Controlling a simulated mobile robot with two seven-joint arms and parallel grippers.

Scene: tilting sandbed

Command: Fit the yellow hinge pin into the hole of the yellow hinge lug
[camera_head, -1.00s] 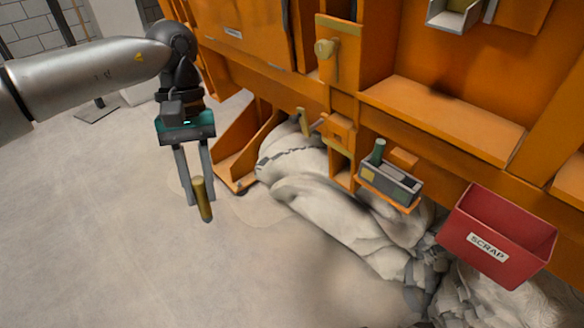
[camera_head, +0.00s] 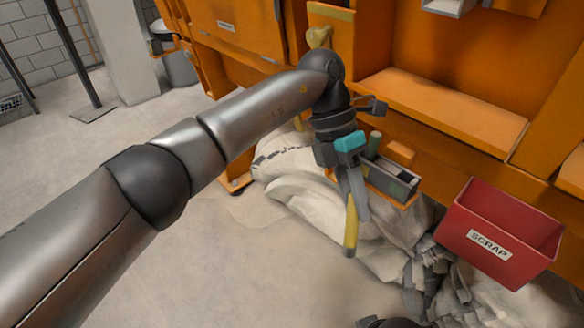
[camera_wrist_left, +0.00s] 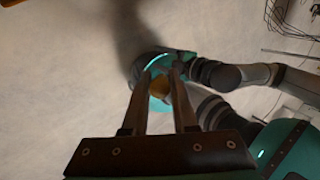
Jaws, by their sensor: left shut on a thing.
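My left gripper (camera_head: 357,205) is shut on the yellow hinge pin (camera_head: 350,232), which hangs down from the fingers, slightly tilted, in front of the white cloth heap. In the left wrist view the pin (camera_wrist_left: 160,88) shows nearly end-on between the two fingers. The pin is apart from the orange frame. A teal and black part of my own body lies beyond the fingers in the left wrist view; no right fingers can be made out.
A red SCRAP bin (camera_head: 492,240) is on the right. A grey parts tray (camera_head: 392,180) with a green cylinder (camera_head: 374,143) sits just right of my left gripper. The orange frame (camera_head: 440,110) fills the back. The floor (camera_head: 260,270) at front left is open.

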